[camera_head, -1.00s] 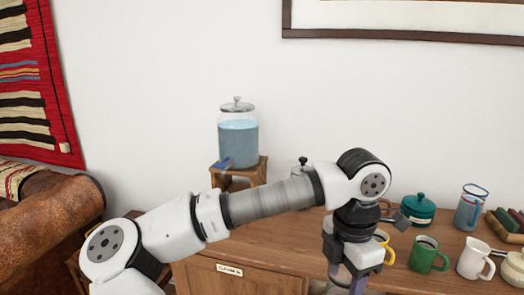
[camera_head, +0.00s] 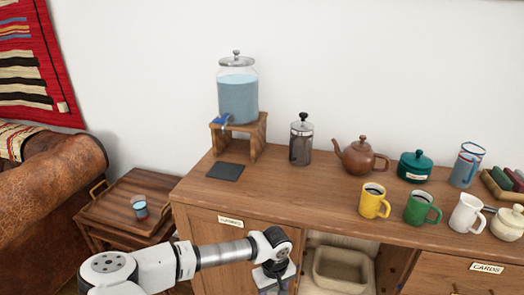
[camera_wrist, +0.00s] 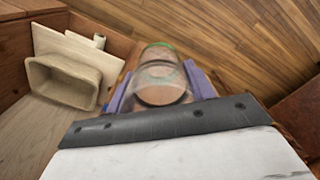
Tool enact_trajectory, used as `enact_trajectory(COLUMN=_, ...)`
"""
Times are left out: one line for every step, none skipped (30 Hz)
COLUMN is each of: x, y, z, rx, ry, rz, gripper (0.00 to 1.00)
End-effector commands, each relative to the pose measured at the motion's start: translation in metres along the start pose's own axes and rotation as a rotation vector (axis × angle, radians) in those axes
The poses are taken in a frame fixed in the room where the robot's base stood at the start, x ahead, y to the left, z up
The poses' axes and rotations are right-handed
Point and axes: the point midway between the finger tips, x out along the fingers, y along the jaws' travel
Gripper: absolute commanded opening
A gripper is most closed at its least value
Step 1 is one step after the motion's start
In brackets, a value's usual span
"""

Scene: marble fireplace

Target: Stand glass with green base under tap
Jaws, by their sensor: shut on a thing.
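In the wrist view, my gripper (camera_wrist: 161,90) is shut on a clear glass with a green edge (camera_wrist: 160,72), held between its purple fingers. The green edge is at the end away from the wrist. In the head view, my gripper (camera_head: 276,285) is at the bottom edge, in front of the cabinet and below its top; the held glass cannot be made out there. The dispenser (camera_head: 238,98) of blue liquid stands on a small wooden stand (camera_head: 256,136). Its blue tap (camera_head: 220,121) is at the front left, above a dark square mat (camera_head: 226,171), which is bare.
A French press (camera_head: 301,142), brown teapot (camera_head: 361,157), teal pot (camera_head: 414,167) and several mugs, including a yellow one (camera_head: 373,201), stand right of the dispenser. Another glass (camera_head: 140,206) with a reddish base is on the side table's tray (camera_head: 112,207). An open compartment holds a beige bin (camera_head: 340,270).

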Motion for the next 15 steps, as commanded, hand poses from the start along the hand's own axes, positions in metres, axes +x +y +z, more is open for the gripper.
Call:
enact_trajectory(x=0.019, y=-0.004, z=-0.007, rx=0.066, ry=-0.001, rz=-0.003, gripper=0.25)
enact_trajectory(x=0.03, y=-0.006, z=-0.011, rx=0.11, ry=0.0, rz=-0.004, gripper=0.25)
enact_trajectory(x=0.043, y=-0.009, z=-0.016, rx=0.167, ry=-0.001, rz=-0.003, gripper=0.25)
enact_trajectory(x=0.054, y=-0.011, z=-0.019, rx=0.208, ry=-0.001, rz=-0.004, gripper=0.25)
enact_trajectory(x=0.063, y=-0.012, z=-0.022, rx=0.248, ry=-0.001, rz=-0.002, gripper=0.25)
enact_trajectory(x=0.074, y=-0.014, z=-0.027, rx=0.296, ry=-0.001, rz=-0.002, gripper=0.25)
enact_trajectory(x=0.082, y=-0.016, z=-0.03, rx=0.331, ry=0.0, rz=-0.003, gripper=0.25)
enact_trajectory(x=0.089, y=-0.017, z=-0.033, rx=0.362, ry=0.0, rz=-0.001, gripper=0.25)
enact_trajectory(x=0.099, y=-0.018, z=-0.036, rx=0.399, ry=-0.001, rz=-0.002, gripper=0.25)
enact_trajectory(x=0.104, y=-0.02, z=-0.038, rx=0.426, ry=0.0, rz=-0.001, gripper=0.25)
enact_trajectory(x=0.106, y=-0.02, z=-0.038, rx=0.436, ry=-0.001, rz=0.002, gripper=0.25)
enact_trajectory(x=0.105, y=-0.019, z=-0.036, rx=0.433, ry=-0.002, rz=0.006, gripper=0.25)
enact_trajectory(x=0.104, y=-0.018, z=-0.036, rx=0.432, ry=-0.002, rz=0.006, gripper=0.25)
enact_trajectory(x=0.104, y=-0.019, z=-0.037, rx=0.431, ry=-0.002, rz=0.005, gripper=0.25)
enact_trajectory(x=0.104, y=-0.019, z=-0.037, rx=0.432, ry=-0.001, rz=0.004, gripper=0.25)
